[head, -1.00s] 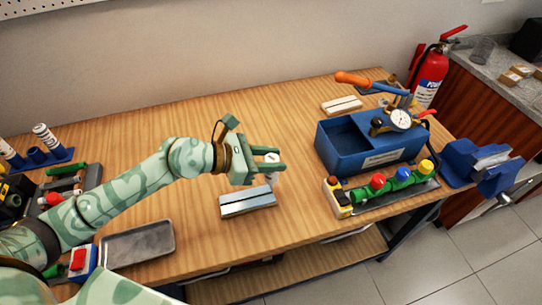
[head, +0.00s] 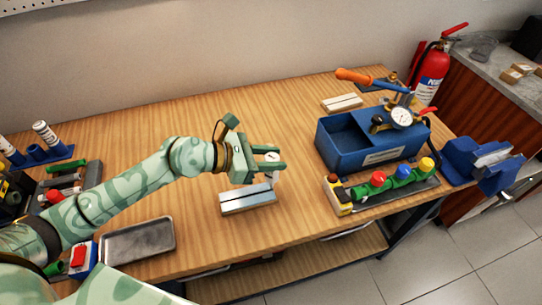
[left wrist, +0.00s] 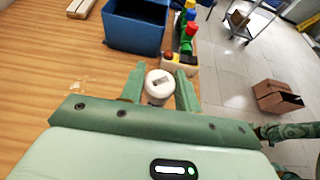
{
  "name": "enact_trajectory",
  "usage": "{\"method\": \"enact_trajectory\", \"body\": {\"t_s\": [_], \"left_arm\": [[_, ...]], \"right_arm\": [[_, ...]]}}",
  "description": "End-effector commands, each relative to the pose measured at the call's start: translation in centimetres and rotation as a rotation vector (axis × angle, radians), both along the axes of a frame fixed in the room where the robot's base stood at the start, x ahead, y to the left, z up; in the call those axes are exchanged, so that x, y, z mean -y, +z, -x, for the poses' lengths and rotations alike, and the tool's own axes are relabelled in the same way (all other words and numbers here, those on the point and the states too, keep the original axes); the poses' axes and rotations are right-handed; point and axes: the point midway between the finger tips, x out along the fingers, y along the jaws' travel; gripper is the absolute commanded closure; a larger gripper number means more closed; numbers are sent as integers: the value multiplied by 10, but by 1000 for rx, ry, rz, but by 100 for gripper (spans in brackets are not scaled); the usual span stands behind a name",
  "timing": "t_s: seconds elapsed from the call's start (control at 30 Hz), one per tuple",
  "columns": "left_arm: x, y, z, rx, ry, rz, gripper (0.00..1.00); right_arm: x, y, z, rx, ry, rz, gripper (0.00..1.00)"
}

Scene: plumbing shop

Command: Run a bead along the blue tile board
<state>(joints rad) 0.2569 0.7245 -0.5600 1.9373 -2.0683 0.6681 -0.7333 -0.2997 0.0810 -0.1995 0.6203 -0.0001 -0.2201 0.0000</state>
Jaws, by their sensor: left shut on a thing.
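The blue tile board (head: 247,206) is a pale blue-grey slab with a dark lengthwise seam, lying flat near the front middle of the bench. My left gripper (head: 272,167) is shut on a white tube (head: 272,157), over the board's far right end. In the left wrist view the tube's round white end (left wrist: 159,84) shows between the two green fingers. The tube's tip is mostly hidden, so I cannot tell whether it touches the board.
A cream board (head: 341,103) lies at the back. A blue test tub (head: 338,155) with a gauge and a rack of coloured valves (head: 400,184) stand to the right, beside a blue vise (head: 478,165). A grey tray (head: 137,240) lies front left. Bare bench lies behind the gripper.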

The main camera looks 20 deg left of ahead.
Motion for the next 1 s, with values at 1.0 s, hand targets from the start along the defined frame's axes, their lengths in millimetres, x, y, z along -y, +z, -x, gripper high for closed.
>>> {"method": "enact_trajectory", "body": {"t_s": [1.0], "left_arm": [[-11, -4, 7, -1, 0, -1, 81]], "right_arm": [[-2, -1, 0, -1, 0, -2, 64]]}}
